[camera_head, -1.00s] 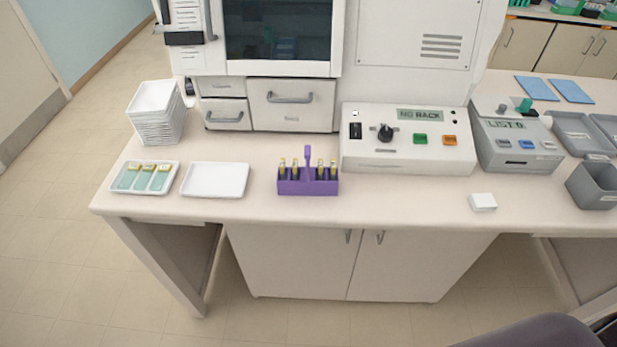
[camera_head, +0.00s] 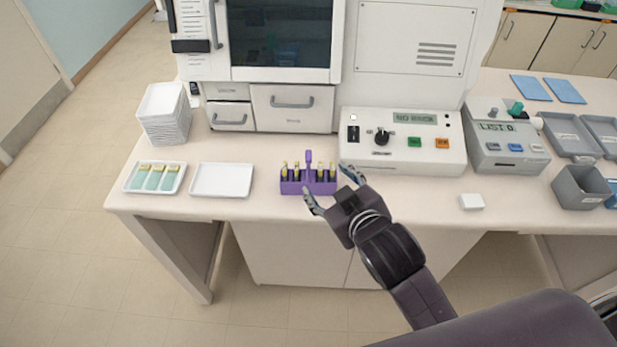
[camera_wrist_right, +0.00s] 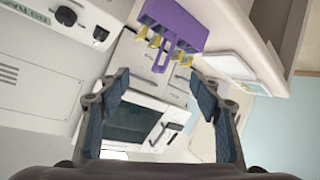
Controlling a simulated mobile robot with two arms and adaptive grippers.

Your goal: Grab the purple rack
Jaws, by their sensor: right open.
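The purple rack (camera_head: 296,187) stands upright on the bench in front of the white machine, with an upright handle in its middle and several yellow-topped slides on both sides. My right gripper (camera_head: 332,186) is open and empty at the rack's right front, its fingers spread towards the rack. In the right wrist view the rack (camera_wrist_right: 178,22) shows at the top, beyond the open fingertips (camera_wrist_right: 162,85), with its handle pointing down in the picture. Nothing is between the fingers. My left gripper is not in view.
A white tray (camera_head: 222,194) lies left of the rack, and a tray with slides (camera_head: 130,186) lies farther left. Stacked white trays (camera_head: 165,128) stand behind them. A control box (camera_head: 400,165) stands behind the rack to the right. A small white block (camera_head: 471,202) lies farther right.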

